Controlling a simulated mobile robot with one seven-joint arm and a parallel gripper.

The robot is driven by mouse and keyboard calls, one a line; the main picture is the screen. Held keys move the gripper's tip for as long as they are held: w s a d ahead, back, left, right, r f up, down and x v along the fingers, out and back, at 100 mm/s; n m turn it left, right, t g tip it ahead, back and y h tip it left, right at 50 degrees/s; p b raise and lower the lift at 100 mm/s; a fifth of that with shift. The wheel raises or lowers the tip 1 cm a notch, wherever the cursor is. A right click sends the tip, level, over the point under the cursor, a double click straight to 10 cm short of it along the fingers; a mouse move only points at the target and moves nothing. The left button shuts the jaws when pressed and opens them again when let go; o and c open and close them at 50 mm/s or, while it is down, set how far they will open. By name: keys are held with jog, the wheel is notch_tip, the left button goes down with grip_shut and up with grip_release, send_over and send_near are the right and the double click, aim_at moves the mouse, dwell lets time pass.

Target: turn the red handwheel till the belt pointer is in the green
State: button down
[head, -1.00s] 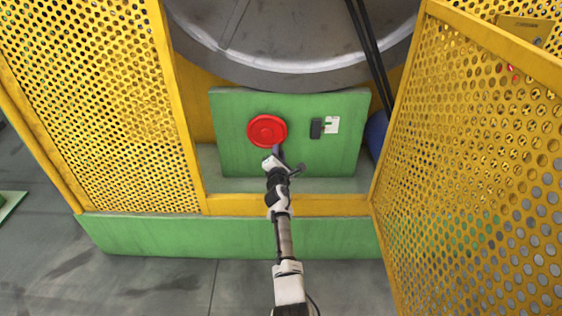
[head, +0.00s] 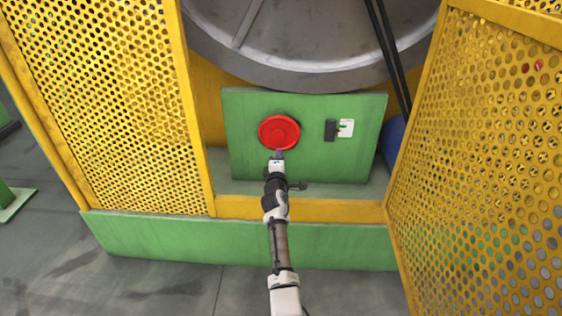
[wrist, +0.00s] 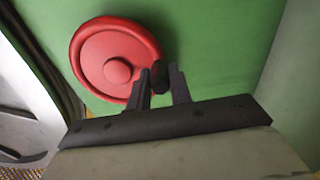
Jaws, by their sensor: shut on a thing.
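The red handwheel (head: 279,132) is mounted on a green panel (head: 250,165) and shows at the upper left of the wrist view (wrist: 100,50). A small dark knob (wrist: 160,76) stands at its rim. My gripper (head: 279,154) is at the wheel's lower edge, with its fingers (wrist: 160,88) shut around the knob. The belt gauge (head: 346,128) is a white plate with a green mark, right of the wheel and beside a dark block (head: 330,130). The pointer is too small to read and the gauge is out of the wrist view.
A yellow perforated guard (head: 100,100) stands at the left, and an open perforated door (head: 485,170) at the right. A large grey drum (head: 320,45) and dark belts (head: 388,50) are above the panel. A yellow and green sill (head: 310,208) runs below it.

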jog(key=shift+a, duration=0.1)
dwell(0.3)
jog(key=c, duration=1.3)
grip_release()
jog(key=shift+o, duration=0.2)
jog(key=shift+s, duration=0.1)
